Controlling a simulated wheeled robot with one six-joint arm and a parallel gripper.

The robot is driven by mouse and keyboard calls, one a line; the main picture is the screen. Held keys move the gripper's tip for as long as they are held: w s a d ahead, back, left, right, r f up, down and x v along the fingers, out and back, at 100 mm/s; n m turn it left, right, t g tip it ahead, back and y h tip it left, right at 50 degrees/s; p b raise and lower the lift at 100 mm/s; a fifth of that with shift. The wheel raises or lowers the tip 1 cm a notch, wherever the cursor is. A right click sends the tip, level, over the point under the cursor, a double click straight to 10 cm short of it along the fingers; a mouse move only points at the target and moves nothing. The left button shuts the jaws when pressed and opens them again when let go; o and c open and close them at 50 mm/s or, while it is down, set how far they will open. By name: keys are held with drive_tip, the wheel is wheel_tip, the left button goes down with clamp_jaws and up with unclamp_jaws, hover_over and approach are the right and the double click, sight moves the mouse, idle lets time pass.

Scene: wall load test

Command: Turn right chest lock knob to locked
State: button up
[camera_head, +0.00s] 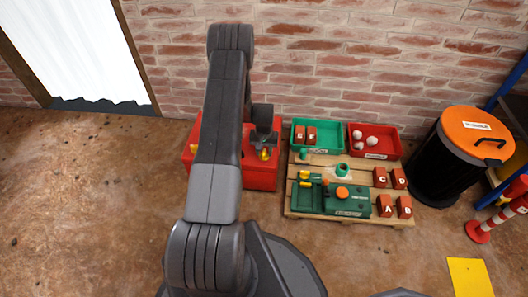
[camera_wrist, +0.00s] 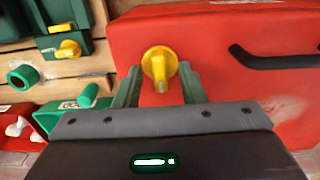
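The red chest (camera_head: 262,179) stands on the floor left of the pallet and fills the right of the wrist view (camera_wrist: 215,40). Its right yellow lock knob (camera_head: 265,155) sits near the chest's right end; it also shows in the wrist view (camera_wrist: 160,65), its grip bar pointing roughly down the picture. My gripper (camera_wrist: 158,77) is open, its two fingers on either side of the knob with gaps visible; contact cannot be told. In the head view my gripper (camera_head: 266,146) is over the knob. Another yellow knob (camera_head: 194,149) shows at the chest's left, partly hidden by my arm.
A wooden pallet (camera_head: 358,165) right of the chest holds a green panel (camera_head: 347,207), green and red bins and lettered red blocks. A dark handle (camera_wrist: 280,58) is on the chest. A black bin with an orange lid (camera_head: 475,125) stands farther right.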

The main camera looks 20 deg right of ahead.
drive_tip(key=shift+c, duration=0.5)
clamp_jaws()
drive_tip(key=shift+n, duration=0.4)
drive_tip(key=n+b, duration=0.1)
drive_tip(key=n, duration=0.2)
drive_tip(key=shift+f+n+b, duration=0.1)
drive_tip(key=shift+n+b, duration=0.2)
drive_tip(key=shift+b, duration=0.1)
drive_tip(key=n+b, duration=0.1)
drive_tip(key=n, duration=0.3)
drive_tip(key=n+b, duration=0.1)
drive_tip(key=n, duration=0.4)
drive_tip(key=shift+n+b, duration=0.3)
drive_tip(key=shift+n, duration=2)
